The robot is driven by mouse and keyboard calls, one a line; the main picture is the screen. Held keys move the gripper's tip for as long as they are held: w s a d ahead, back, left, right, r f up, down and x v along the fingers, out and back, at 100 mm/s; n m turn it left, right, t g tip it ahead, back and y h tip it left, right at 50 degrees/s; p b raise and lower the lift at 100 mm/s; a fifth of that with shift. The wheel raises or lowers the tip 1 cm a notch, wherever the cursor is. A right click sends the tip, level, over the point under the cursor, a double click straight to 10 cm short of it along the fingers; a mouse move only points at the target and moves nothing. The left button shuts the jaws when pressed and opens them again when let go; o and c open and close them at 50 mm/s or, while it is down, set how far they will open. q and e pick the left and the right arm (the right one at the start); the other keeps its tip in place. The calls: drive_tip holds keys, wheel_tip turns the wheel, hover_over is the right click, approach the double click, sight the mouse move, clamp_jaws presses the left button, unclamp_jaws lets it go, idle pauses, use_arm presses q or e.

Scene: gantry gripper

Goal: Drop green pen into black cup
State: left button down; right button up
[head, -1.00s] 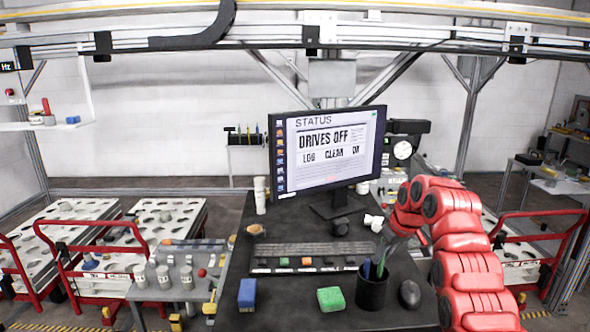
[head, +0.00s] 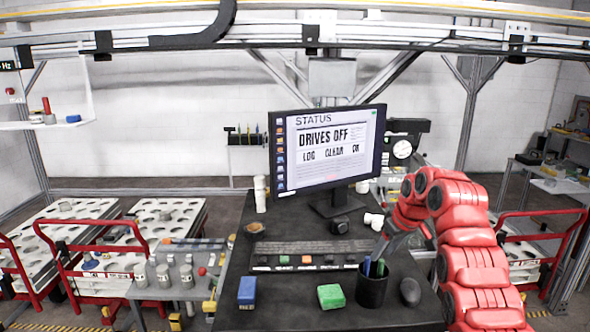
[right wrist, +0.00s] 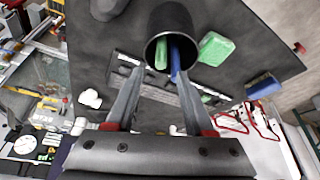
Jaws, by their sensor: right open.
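The black cup (head: 372,291) stands upright on the dark desk, at the front right. A green pen (right wrist: 161,52) and a blue pen (right wrist: 175,58) both stick out of the cup in the right wrist view; only their tops show above the rim in the head view. My right gripper (head: 383,250) is above and behind the cup. In the right wrist view its two fingers (right wrist: 160,74) are apart, with the pens' upper ends near the gap between them. I cannot tell whether a finger touches a pen. My left gripper is out of view.
A black mouse (head: 410,291) lies right of the cup. A green block (head: 331,297) and a blue block (head: 247,291) lie to its left. A keyboard (head: 310,248) and a monitor (head: 328,148) are behind. The front desk area between the blocks is clear.

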drive_tip(key=p+v, duration=0.5)
drive_tip(key=v, duration=1)
drive_tip(key=shift+s+r, duration=0.2)
drive_tip(key=shift+r, duration=0.1)
drive_tip(key=shift+f, duration=0.15)
